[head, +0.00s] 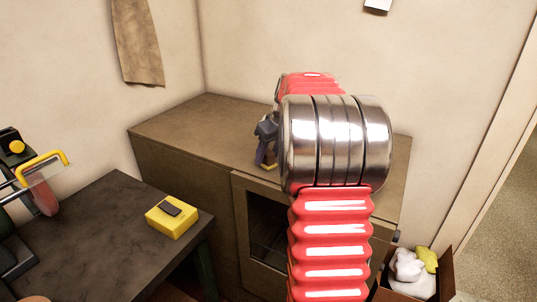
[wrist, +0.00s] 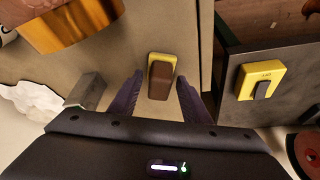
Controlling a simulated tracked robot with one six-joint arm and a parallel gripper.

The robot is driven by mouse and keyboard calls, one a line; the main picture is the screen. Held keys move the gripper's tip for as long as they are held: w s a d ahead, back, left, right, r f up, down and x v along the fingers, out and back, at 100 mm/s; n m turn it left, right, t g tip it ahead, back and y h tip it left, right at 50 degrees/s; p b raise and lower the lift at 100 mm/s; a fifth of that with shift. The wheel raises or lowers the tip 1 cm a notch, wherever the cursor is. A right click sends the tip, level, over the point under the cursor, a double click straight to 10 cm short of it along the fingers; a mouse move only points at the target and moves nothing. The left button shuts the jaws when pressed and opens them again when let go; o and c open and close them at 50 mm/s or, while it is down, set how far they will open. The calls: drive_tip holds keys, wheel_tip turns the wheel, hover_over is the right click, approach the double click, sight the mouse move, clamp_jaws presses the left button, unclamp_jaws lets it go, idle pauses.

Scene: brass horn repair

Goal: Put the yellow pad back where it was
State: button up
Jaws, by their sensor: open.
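The yellow pad (wrist: 164,58), a small yellow block with a brown upper part, shows in the wrist view on a beige-brown surface. It lies between the two dark fingers of my gripper (wrist: 160,82). The gripper is open, with a gap on each side of the pad. In the head view my gripper (head: 266,136) is low over the cabinet top (head: 195,116), left of my arm's large steel joint. A small bit of yellow-brown shows beside the fingers there, mostly hidden.
A yellow device with a dark piece on top (head: 172,217) sits on the dark bench (head: 90,232) at left; the wrist view shows it too (wrist: 262,78). A carton (head: 443,275) holding white and yellow cloths stands at lower right. The cabinet top's left part is bare.

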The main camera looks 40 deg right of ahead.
drive_tip(key=v, duration=1.2)
idle(0.5)
drive_tip(key=s+a, duration=0.3)
drive_tip(key=a, duration=0.8)
drive_tip(key=s+a, duration=0.3)
drive_tip(key=a, duration=0.8)
drive_tip(key=s+a+f+t, duration=0.1)
drive_tip(key=s+a+f, duration=0.8)
drive_tip(key=s+a, duration=0.5)
drive_tip(key=shift+a+f+n, duration=0.3)
drive_tip(key=shift+a+f, duration=0.1)
drive_tip(key=shift+a, duration=0.05)
drive_tip(key=shift+c, duration=0.4)
